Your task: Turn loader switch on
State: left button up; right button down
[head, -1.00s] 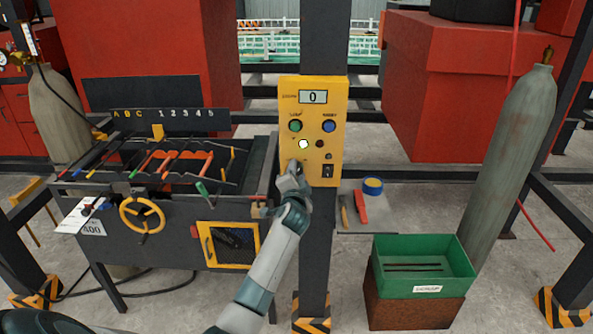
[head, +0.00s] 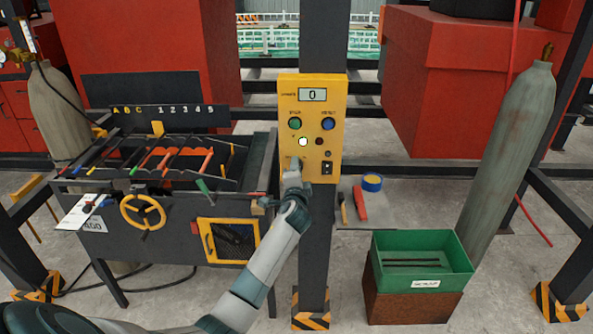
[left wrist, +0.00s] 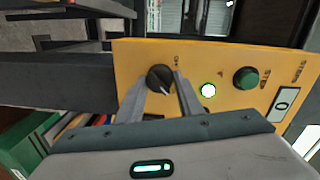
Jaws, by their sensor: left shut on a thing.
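The yellow control panel (head: 287,100) on the dark post carries a round black knob (left wrist: 158,77), seen in the left wrist view as the likely loader switch. A small label beside it is hard to read. My left gripper (head: 294,166) is at the panel's lower left and hides the knob in the head view. In the left wrist view its two fingers (left wrist: 160,92) lie on either side of the knob, shut on it. The knob's pointer line is slanted. My right gripper is in neither view.
Above the knob are a lit lamp (head: 303,142), a green button (head: 295,124), a blue button (head: 328,124) and a display (head: 313,95) reading 0. The bench (head: 170,255) stands left, a green bin (head: 420,287) right.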

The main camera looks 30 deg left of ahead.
pick_arm(q)
jog(key=o, duration=1.1)
jog(key=shift+c, duration=0.2)
jog(key=b+v, duration=0.5)
jog(key=v, duration=1.2)
jog(key=shift+s, duration=0.2)
jog(key=shift+d+f, duration=0.1)
jog(key=shift+f, duration=0.05)
